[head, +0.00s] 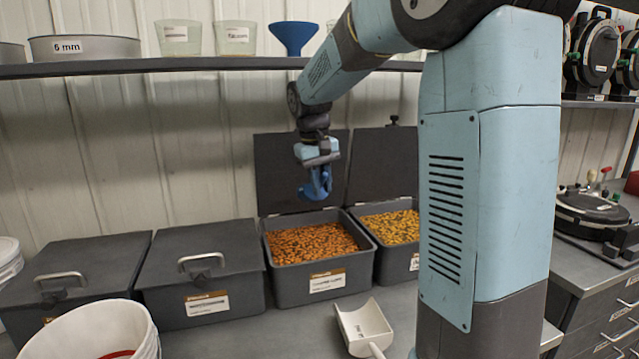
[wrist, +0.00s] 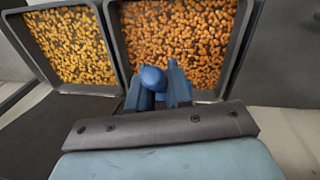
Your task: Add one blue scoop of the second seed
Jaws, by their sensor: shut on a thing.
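My gripper (head: 319,165) is shut on the blue scoop (head: 316,186) and holds it above the open bin (head: 312,294) of orange seeds (head: 310,243). In the wrist view the blue scoop (wrist: 152,79) shows as a rounded blue piece between the fingers of my gripper (wrist: 157,92), in front of the orange seeds (wrist: 180,40). The scoop appears clear of the seeds. I cannot tell whether it holds any. An open bin of yellow seeds (head: 390,227) stands to the right, partly behind my arm; these yellow seeds also show in the wrist view (wrist: 68,48).
Two lidded bins (head: 85,265) (head: 203,258) stand to the left. A white scoop (head: 364,326) lies on the counter in front. A white bucket (head: 145,340) with something red inside stands at lower left. A shelf (head: 160,66) with cups and a blue funnel (head: 292,36) runs above.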

